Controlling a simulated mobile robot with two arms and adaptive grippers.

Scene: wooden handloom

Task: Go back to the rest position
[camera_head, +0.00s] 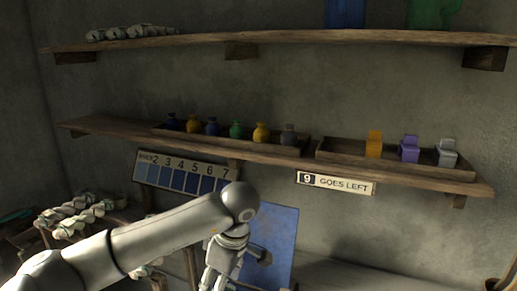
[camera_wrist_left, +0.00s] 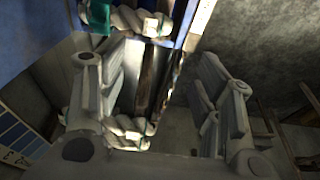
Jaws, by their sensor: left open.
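My left arm reaches in from the lower left in the head view. Its gripper (camera_head: 222,272) points down in front of a blue panel (camera_head: 278,228), near the bottom edge of the picture. In the left wrist view the fingers of the left gripper (camera_wrist_left: 155,88) stand wide apart, with nothing held between them. Pale twisted bundles (camera_wrist_left: 122,130) show beyond the fingers, apart from them as far as I can tell. My right gripper is in neither view.
A long wall shelf (camera_head: 270,154) carries small coloured bottles (camera_head: 236,130) in a tray and a second tray (camera_head: 335,153) with coloured pieces. A sign (camera_head: 335,183) reads "9 GOES LEFT". A numbered blue chart (camera_head: 180,176) hangs behind my arm. Skeins (camera_head: 75,215) lie at left.

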